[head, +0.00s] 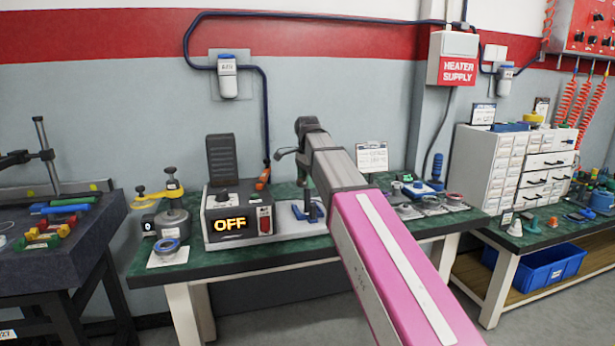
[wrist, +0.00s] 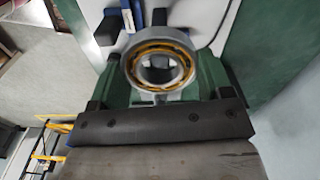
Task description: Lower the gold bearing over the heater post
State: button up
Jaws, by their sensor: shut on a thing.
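The gold bearing (wrist: 133,68), a grey ring with a gold cage inside, is held between the fingers of my gripper (wrist: 160,72) in the wrist view. Its open bore faces the camera. In the head view my gripper (head: 285,153) is small and partly hidden by my arm, above the bench near the heater; the bearing cannot be made out there. The heater (head: 222,234) is a grey box with an orange OFF display. Its blue post fixture (head: 308,211) stands right of the box, partly behind my arm. Blue and dark parts (wrist: 110,27) show beyond the bearing in the wrist view.
The green bench (head: 150,275) also bears a grey fixture with yellow arms (head: 172,215) and a ring on a white card (head: 167,248) at left. Several small parts lie at right (head: 430,203). A sign card (head: 372,157) stands behind.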

aim_at(308, 194)
jog(key=shift+f, duration=3.1)
jog(key=o, duration=1.1)
jog(key=shift+r, duration=0.1)
jog(key=shift+r, duration=5.5)
jog(key=shift+s, duration=0.1)
